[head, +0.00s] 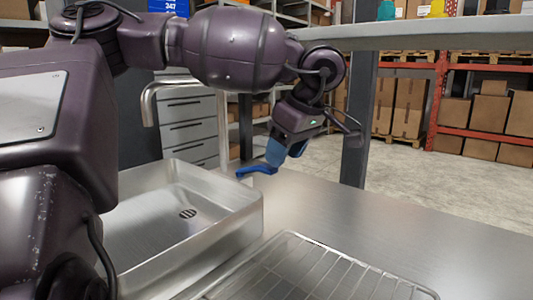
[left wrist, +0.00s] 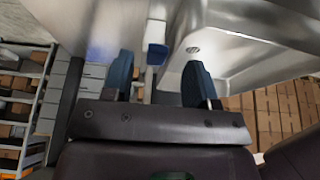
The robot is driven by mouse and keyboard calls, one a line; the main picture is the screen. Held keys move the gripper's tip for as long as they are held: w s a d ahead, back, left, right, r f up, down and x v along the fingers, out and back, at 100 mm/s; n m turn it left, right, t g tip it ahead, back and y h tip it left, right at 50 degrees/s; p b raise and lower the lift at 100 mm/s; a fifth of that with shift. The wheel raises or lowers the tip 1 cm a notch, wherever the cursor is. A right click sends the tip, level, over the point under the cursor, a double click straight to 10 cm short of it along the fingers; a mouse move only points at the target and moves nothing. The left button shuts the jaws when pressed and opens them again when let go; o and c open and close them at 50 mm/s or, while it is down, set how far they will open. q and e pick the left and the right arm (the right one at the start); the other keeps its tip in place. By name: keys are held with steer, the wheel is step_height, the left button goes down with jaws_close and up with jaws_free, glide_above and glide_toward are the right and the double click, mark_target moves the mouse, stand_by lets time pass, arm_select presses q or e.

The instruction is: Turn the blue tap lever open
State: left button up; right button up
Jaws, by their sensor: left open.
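The blue tap lever (head: 256,171) sits at the right rim of the steel sink (head: 262,205), on a small pale mount. It lies roughly level. My left gripper (head: 284,157) comes down from above at the lever's right end, with its blue fingers very close to it. In the left wrist view the blue lever (left wrist: 157,54) shows between the open fingers of my left gripper (left wrist: 160,70), with gaps on both sides. I cannot tell whether a finger touches it. My right gripper is not in view.
A curved metal spout (head: 150,100) stands behind the sink. A wire rack (head: 320,270) lies on the steel counter (head: 400,235) in front. The counter right of the lever is clear. A grey post (head: 358,130) and a shelf (head: 420,33) stand beyond.

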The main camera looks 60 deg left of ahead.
mark_target(269, 166)
arm_select(q)
steer(key=shift+s+a+r+p, duration=0.15)
steer(key=shift+s+a+p, duration=0.1)
steer(key=shift+a, duration=0.3)
steer(key=shift+s+a+r+p, duration=0.1)
steer(key=shift+s+a+p, duration=0.1)
steer(key=shift+a, duration=0.35)
steer(key=shift+x, duration=1.15)
steer(key=shift+a+f, duration=0.15)
steer(key=shift+f, duration=0.45)
steer(key=shift+w, duration=0.1)
jaws_close()
